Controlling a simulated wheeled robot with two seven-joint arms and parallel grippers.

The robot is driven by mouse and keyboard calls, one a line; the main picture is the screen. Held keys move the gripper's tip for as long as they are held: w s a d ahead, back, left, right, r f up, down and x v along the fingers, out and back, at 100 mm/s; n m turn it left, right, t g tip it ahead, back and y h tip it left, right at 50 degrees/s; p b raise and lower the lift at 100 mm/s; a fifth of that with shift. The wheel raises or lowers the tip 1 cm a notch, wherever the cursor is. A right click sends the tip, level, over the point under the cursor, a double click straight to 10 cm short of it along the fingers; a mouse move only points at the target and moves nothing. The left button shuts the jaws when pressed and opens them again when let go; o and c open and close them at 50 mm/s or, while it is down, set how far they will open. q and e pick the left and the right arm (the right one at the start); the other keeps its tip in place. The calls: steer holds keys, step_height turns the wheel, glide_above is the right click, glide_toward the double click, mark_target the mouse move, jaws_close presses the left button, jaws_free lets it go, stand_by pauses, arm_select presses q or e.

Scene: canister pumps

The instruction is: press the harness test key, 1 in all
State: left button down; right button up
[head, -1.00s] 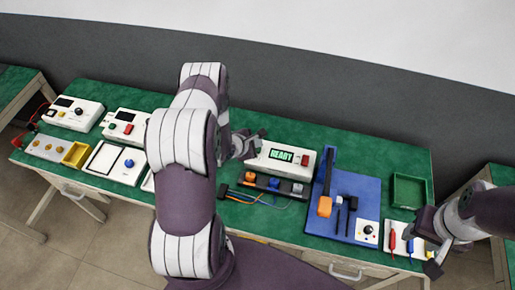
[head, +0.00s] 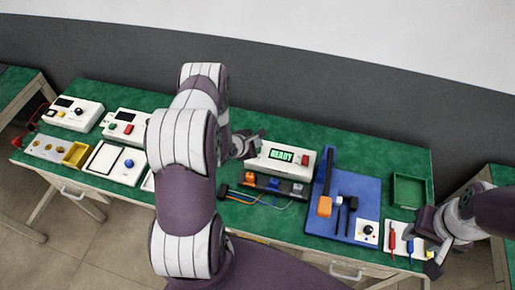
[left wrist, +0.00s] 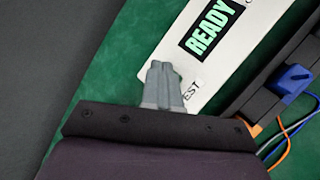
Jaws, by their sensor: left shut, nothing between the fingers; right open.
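The white harness tester (head: 281,157) stands at the back middle of the green bench. Its screen (head: 281,155) reads READY in green. In the left wrist view the tester (left wrist: 224,62) has a label (left wrist: 192,89) of which "EST" shows. My left gripper (head: 254,141) is shut and empty at the tester's left end. In the left wrist view its fingertips (left wrist: 161,68) lie over the tester's end beside the label. They hide what is under them; no key shows there, and I cannot tell contact. My right gripper (head: 431,244) is open and empty at the bench's right front.
A dark connector block (head: 268,184) with orange and blue plugs and loose wires lies in front of the tester. A blue board (head: 357,187) with tools and a green tray (head: 409,191) are to the right. Other white units (head: 72,113) stand at the left.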

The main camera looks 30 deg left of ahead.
arm_select(q)
steer(key=shift+f, duration=0.1)
stand_by(0.3)
steer(key=shift+f, duration=0.35)
steer(key=shift+f+b, duration=0.45)
steer(key=shift+b, duration=0.15)
stand_by(0.4)
steer(key=shift+r, duration=0.1)
steer(key=shift+r+p, duration=0.8)
steer(key=shift+p, duration=0.05)
step_height(320, 180, up, 5)
steer(key=p, duration=0.4)
steer(key=shift+r+p, duration=0.1)
steer(key=shift+p, duration=0.3)
